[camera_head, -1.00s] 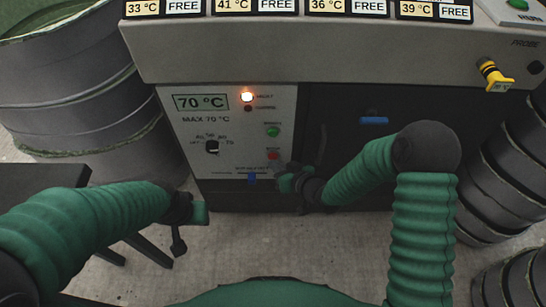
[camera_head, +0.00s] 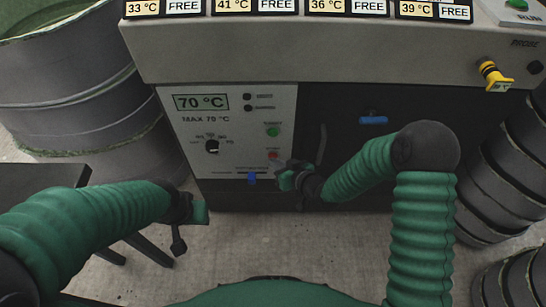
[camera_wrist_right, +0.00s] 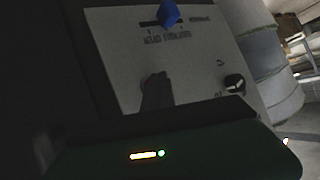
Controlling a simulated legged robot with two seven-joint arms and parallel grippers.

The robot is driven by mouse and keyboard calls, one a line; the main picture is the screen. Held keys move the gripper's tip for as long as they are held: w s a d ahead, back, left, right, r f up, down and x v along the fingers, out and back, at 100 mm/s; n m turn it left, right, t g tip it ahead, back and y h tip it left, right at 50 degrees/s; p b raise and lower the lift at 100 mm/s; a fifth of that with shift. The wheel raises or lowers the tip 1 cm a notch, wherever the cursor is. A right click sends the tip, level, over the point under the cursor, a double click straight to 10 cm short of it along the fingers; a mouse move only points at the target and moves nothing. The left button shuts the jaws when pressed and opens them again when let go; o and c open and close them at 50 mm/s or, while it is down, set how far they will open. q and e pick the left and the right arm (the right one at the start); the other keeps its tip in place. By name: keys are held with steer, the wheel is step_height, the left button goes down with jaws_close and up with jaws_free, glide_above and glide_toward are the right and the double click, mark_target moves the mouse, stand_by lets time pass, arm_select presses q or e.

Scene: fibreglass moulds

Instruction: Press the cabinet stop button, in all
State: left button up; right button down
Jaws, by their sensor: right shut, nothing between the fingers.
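The cabinet's pale control panel (camera_head: 232,125) carries a small red stop button (camera_head: 273,155) at its lower right, below a green button (camera_head: 272,132). My right gripper (camera_head: 282,170) is shut and empty, with its tips at the red button; I cannot tell whether they touch. In the right wrist view the panel (camera_wrist_right: 205,75) appears upside down, and the dark fingers (camera_wrist_right: 155,95) cover most of the button. Two indicator lamps (camera_head: 247,102) at the panel's top are dark. My left gripper (camera_head: 190,210) hangs to the left, away from the panel; its jaw state is unclear.
The panel also has a 70 °C display (camera_head: 201,102), a black knob (camera_head: 212,146) and a blue slider (camera_head: 252,179). A blue handle (camera_head: 373,120) is on the dark door. Drums (camera_head: 90,90) stand left, and dark round stacks (camera_head: 500,175) stand right.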

steer(key=shift+s, duration=0.8)
steer(key=s, duration=0.5)
steer(key=shift+p, duration=0.3)
stand_by(0.5)
